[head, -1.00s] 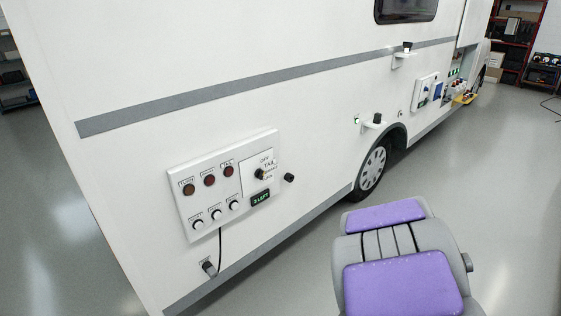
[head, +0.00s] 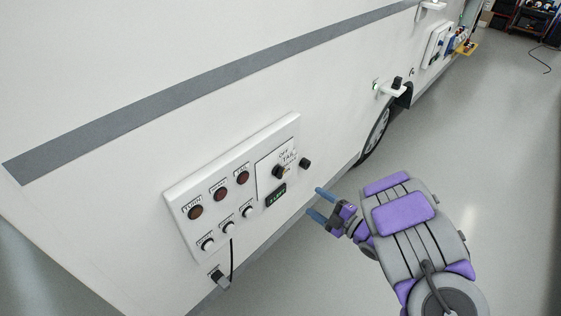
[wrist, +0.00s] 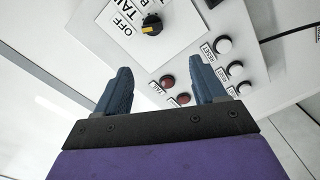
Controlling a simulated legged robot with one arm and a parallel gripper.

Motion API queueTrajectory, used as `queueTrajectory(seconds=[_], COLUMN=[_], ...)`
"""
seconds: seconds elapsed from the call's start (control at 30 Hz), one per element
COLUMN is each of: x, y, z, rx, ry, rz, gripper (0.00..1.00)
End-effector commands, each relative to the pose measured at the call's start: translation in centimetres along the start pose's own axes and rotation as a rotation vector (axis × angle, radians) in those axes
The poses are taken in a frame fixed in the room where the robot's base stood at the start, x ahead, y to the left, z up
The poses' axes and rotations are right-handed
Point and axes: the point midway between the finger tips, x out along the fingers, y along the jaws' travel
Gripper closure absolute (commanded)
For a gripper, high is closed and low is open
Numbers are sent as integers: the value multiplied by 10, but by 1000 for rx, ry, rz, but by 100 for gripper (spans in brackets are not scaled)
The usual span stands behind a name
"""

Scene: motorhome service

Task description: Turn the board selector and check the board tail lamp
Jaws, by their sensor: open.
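The white board (head: 190,193) is fixed to the motorhome's side. Its selector (head: 280,172), a black knob with a yellow pointer, sits on a white plate with OFF and TAIL labels. In the wrist view the selector (wrist: 152,22) is beyond my fingertips and apart from them. The tail lamp (head: 243,177), dark red, is the rightmost of three lamps and looks unlit. My gripper (head: 314,203) is open and empty, with blue fingers, right of and below the board. It also shows in the wrist view (wrist: 160,80).
A black knob (head: 305,163) sticks out right of the selector plate. A small green display (head: 276,196) and several white buttons (head: 228,228) are on the board. A plug with a cable (head: 219,277) hangs below. A white bracket (head: 388,89) juts out above the wheel (head: 376,132).

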Motion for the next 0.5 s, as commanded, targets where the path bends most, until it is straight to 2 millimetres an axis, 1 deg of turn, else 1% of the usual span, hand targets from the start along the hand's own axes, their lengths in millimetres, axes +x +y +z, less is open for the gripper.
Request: queueTrajectory(seconds=[0.03, 0.17, 0.27, 0.37, 0.5], x=[-4, -6, 0, 15, 48], y=[1, 4, 5, 4, 1], z=[0, 5, 9, 7, 0], rx=[6, 14, 17, 14, 8], ry=[12, 22, 23, 23, 20], rz=[10, 22, 23, 20, 14], gripper=[30, 30, 30, 30, 30])
